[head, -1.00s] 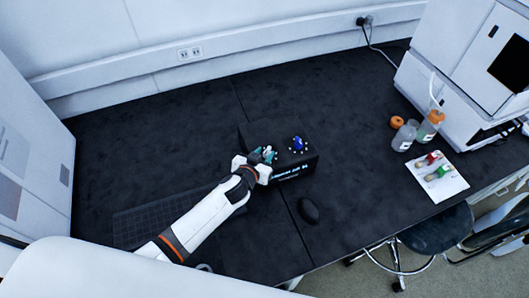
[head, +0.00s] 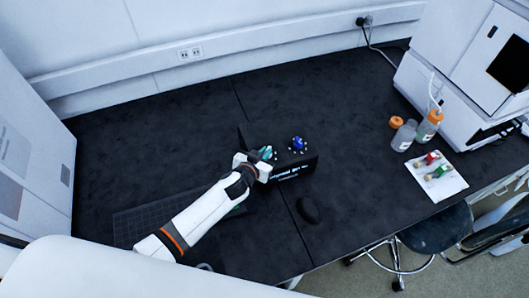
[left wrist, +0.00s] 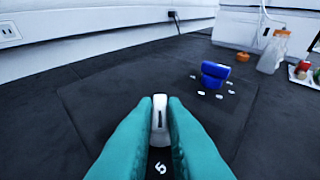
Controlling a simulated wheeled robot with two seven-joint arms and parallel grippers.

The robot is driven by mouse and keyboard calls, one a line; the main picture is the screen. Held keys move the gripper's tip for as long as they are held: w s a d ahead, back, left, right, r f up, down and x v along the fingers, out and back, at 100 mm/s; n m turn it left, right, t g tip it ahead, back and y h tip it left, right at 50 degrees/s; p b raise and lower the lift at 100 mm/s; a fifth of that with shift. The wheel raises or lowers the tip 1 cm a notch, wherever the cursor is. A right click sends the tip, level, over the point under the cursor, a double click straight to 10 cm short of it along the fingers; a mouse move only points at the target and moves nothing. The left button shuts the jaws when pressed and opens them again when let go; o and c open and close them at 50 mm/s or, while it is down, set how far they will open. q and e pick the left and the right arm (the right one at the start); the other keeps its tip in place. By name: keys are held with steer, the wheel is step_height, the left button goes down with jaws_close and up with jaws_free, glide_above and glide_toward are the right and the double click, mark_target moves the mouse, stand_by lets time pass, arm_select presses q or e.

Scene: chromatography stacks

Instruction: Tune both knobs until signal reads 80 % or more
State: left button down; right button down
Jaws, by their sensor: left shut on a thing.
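A black box (head: 275,128) with two knobs on its top stands on the dark bench. Its front face carries a small lit display (head: 291,171), too small to read surely. The blue knob (head: 298,143) is on the right side of the box, with white marks around it. It also shows in the left wrist view (left wrist: 213,74), clear of the fingers. My left gripper (head: 266,153) is at the left side of the box. In the left wrist view its teal fingers are shut on a white knob (left wrist: 159,116) with a dark line. My right gripper is not in view.
A black mouse (head: 308,210) lies in front of the box. At the right are bottles (head: 427,126), a white tray (head: 446,186) with red and green items, and a white instrument (head: 470,60). The bench behind the box is clear.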

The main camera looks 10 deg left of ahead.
arm_select(q)
steer(key=m+h+p, duration=0.1)
steer(key=a+m+g+h+p, duration=0.1)
steer(key=shift+w+r+m+h, duration=0.15)
steer(key=shift+m+h, duration=0.15)
steer(key=shift+h, duration=0.1)
steer(key=shift+w+a+m+g+h, duration=0.15)
steer(key=shift+m+g+h, duration=0.25)
steer(key=shift+m+h, duration=0.45)
steer(key=m+g+h, duration=0.1)
steer(key=m+g+h+b, duration=0.1)
steer(key=m, duration=0.1)
steer(key=shift+w+f+h, duration=0.15)
steer(key=shift+f+h, duration=0.1)
steer(key=shift+a+m+g+h+b, duration=0.1)
steer(key=shift+m+g+h+b, duration=0.3)
steer(key=shift+m+g+b, duration=0.25)
steer(key=shift+r+g, duration=0.1)
steer(key=shift+g, duration=0.25)
steer(key=c, duration=1.5)
jaws_free()
steer(key=shift+h, duration=0.3)
